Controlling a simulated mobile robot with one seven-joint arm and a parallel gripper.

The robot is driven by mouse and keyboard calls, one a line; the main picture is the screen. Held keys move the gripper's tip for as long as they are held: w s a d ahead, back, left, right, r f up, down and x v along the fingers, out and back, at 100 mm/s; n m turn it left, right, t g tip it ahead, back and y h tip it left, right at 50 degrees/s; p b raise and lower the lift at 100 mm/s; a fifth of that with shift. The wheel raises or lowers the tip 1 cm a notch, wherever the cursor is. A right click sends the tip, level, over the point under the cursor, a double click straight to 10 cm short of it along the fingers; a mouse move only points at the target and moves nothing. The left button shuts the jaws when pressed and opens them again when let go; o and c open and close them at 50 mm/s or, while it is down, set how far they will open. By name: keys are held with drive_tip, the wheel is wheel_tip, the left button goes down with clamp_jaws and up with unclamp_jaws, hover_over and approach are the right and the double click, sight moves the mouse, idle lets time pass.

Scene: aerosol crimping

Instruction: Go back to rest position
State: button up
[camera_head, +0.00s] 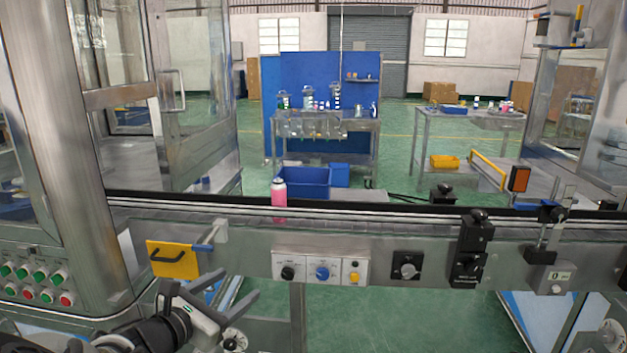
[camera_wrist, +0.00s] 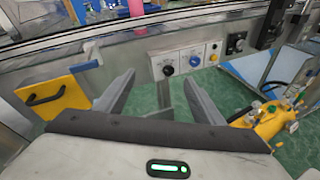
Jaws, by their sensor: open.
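My gripper (camera_head: 232,292) is at the lower left of the head view, in front of the conveyor's front panel. Its two fingers are apart with nothing between them. In the wrist view my gripper (camera_wrist: 158,92) also shows spread and empty, facing the panel with its knobs. A pink aerosol can (camera_head: 279,194) with a light top stands upright on the conveyor (camera_head: 400,222), beyond my gripper and not touching it. In the wrist view only the lower part of the pink can (camera_wrist: 136,8) shows at the top edge.
A yellow handled plate (camera_head: 172,260) sits on the panel left of my gripper. Knob boxes (camera_head: 321,270) and a black bracket (camera_head: 471,250) jut from the panel. A metal cabinet with buttons (camera_head: 35,282) stands at the left. Open green floor (camera_head: 350,318) shows below the conveyor.

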drive_tip(key=d+m+g+h, duration=0.2)
drive_tip(key=d+m+g, duration=0.4)
drive_tip(key=d, duration=0.8)
drive_tip(key=s+d+r+m+g+y, duration=0.2)
drive_tip(key=s+d+m+y, duration=0.1)
drive_tip(key=s+d+m, duration=0.4)
drive_tip(key=s+d+r+m+g+y, duration=0.25)
drive_tip(key=s+d+m, duration=0.35)
drive_tip(key=d, duration=0.4)
drive_tip(key=s+d+r+m+t+y, duration=0.2)
drive_tip(key=s+r+m, duration=0.3)
drive_tip(key=s+m, duration=0.5)
wheel_tip(320, 180, up, 20)
drive_tip(key=p, duration=2)
drive_tip(key=shift+w+r, duration=0.15)
drive_tip(key=shift+w, duration=0.05)
